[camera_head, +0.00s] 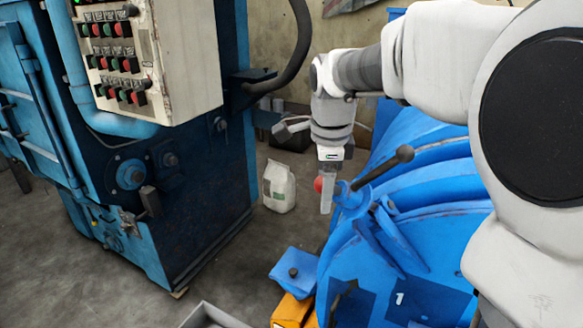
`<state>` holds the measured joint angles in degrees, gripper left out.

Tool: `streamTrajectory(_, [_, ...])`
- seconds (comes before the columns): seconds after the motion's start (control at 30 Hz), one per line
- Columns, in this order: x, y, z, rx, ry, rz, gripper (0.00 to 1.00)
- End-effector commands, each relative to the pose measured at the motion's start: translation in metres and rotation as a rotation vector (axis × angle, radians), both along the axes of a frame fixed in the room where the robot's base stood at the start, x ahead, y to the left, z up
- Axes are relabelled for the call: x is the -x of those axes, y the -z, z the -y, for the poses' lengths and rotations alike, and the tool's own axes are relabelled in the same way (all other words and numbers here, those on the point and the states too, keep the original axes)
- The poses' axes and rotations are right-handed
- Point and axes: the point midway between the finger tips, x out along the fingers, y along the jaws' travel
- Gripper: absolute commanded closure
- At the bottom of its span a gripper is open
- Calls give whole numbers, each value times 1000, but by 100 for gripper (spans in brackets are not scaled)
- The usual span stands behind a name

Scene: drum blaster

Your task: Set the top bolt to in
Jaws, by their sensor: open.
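The blue drum machine (440,225) fills the lower right. A rod with a dark ball end (404,153) slants down-left to a blue hub (347,195) on its upper front. This may be the top bolt, but I cannot tell for sure, nor which position it is in. A red ball (318,184) shows just left of the hub. My gripper (326,206) points down beside the red ball and the hub, its jaws open. A pale finger overlaps the ball's right side in the picture. Whether they touch is unclear, and the other finger is not distinct.
A blue cabinet (190,190) with a button panel (185,50) stands at the left. A white bag (279,186) is on the floor behind. A blue plate (294,270) and an orange part (290,312) lie below my gripper.

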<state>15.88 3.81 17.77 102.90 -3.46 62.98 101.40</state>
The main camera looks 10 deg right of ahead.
Motion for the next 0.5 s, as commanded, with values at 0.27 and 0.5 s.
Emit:
streamTrajectory(0.27, [-4,22,1,0,1,0,24])
streamTrajectory(0.5, [-4,23,1,0,0,1,24])
